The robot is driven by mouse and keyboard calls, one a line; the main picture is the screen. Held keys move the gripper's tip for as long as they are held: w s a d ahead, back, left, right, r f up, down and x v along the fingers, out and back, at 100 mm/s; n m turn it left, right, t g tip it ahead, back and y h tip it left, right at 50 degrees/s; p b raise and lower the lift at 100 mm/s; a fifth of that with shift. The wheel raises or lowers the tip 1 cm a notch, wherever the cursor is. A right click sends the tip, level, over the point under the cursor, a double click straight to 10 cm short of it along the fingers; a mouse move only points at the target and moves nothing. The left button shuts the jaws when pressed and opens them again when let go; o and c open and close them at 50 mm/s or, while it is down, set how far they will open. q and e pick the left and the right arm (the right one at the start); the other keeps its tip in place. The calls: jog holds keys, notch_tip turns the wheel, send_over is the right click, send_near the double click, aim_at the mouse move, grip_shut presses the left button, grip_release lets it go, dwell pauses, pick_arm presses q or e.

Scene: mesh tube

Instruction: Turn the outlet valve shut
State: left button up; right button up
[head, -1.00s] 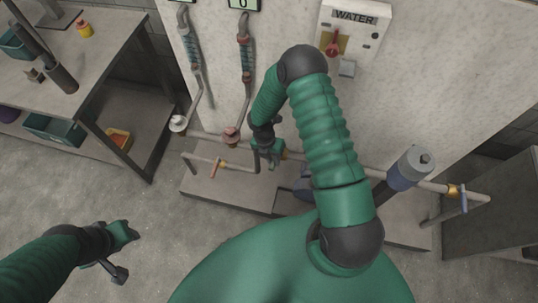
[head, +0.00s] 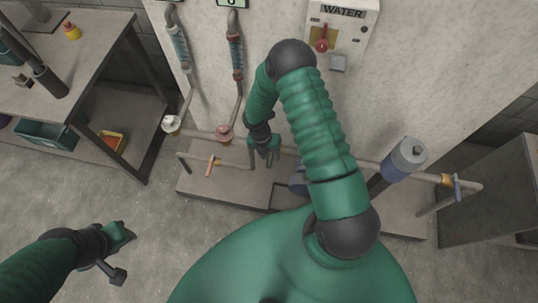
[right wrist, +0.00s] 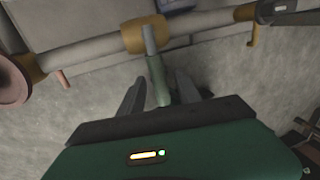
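A brass valve body (right wrist: 148,34) on a grey pipe shows in the right wrist view. Its lever, with a green grip (right wrist: 158,82), points down toward my right gripper (right wrist: 158,95). The two grey fingers are apart, with the lever between them and a visible gap on each side. In the head view my right gripper (head: 268,154) is at the low pipe, and it hides most of this valve. No label marks which valve is the outlet. My left gripper (head: 118,250) hangs over bare floor at lower left, and its fingers are unclear.
Other valves show: a white wheel (head: 171,124), a reddish wheel (head: 225,133), an orange lever (head: 213,166) and a blue lever (head: 457,187). A pump-like cylinder (head: 404,158) stands right of my arm. A workbench (head: 98,50) is at left. A WATER panel (head: 350,24) is above.

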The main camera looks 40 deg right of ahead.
notch_tip(320, 180, up, 16)
jog(key=w+a+p, duration=0.1)
jog(key=w+a, duration=0.1)
jog(key=shift+w+r, duration=0.15)
jog(key=shift+w, duration=0.1)
dwell(0.4)
